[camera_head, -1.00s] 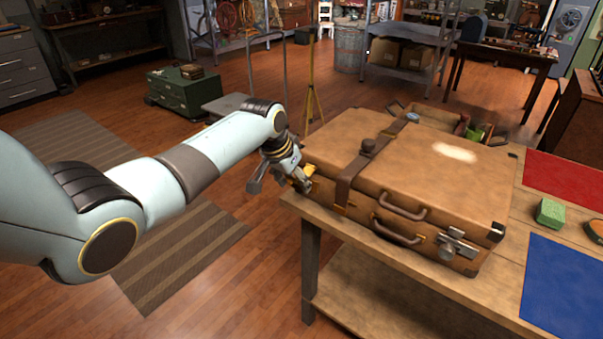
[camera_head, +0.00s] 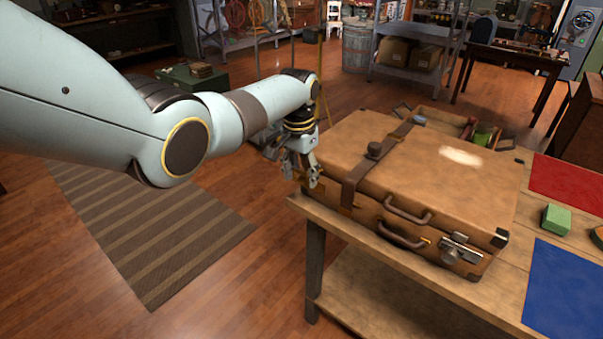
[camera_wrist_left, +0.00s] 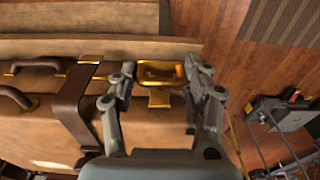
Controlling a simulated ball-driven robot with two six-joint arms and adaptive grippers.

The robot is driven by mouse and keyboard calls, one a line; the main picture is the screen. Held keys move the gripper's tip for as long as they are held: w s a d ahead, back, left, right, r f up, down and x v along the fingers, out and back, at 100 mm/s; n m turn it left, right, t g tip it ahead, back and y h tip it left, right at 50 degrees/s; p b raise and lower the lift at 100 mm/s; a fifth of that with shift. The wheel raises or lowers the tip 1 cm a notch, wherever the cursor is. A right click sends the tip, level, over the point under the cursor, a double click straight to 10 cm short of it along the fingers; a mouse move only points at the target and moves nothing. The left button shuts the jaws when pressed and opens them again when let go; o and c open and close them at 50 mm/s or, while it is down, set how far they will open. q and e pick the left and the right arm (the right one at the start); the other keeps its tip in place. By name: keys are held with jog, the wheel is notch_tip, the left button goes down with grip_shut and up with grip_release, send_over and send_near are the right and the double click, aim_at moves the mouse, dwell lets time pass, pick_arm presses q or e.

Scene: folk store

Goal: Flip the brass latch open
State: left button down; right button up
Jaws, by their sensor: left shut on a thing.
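The brown suitcase (camera_head: 440,165) lies shut on the wooden workbench. The brass latch (camera_wrist_left: 158,74) is on its front edge, seen as a gold loop with a plate below it in the left wrist view. My left gripper (camera_head: 308,183) points down at the suitcase's left front corner. In the left wrist view its two fingers (camera_wrist_left: 160,78) stand on either side of the brass latch and are shut on it. The gripper mostly hides the latch in the head view. I cannot tell how far the latch is turned. My right gripper is not in view.
A leather strap (camera_head: 355,180) crosses the suitcase beside the latch. Handles (camera_head: 405,212) and a steel latch (camera_head: 460,250) are further right on its front. A green block (camera_head: 556,219), a red mat (camera_head: 570,185) and a blue mat (camera_head: 570,290) lie right.

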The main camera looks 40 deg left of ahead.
pick_arm(q)
jog(key=shift+s+d+f, duration=0.1)
jog(key=shift+d, duration=0.05)
jog(key=c, duration=0.8)
grip_release()
jog(key=shift+o, duration=0.2)
jog(key=shift+r, duration=0.35)
notch_tip(320, 180, up, 11)
jog(key=shift+s+r, duration=0.2)
jog(key=shift+s, duration=0.15)
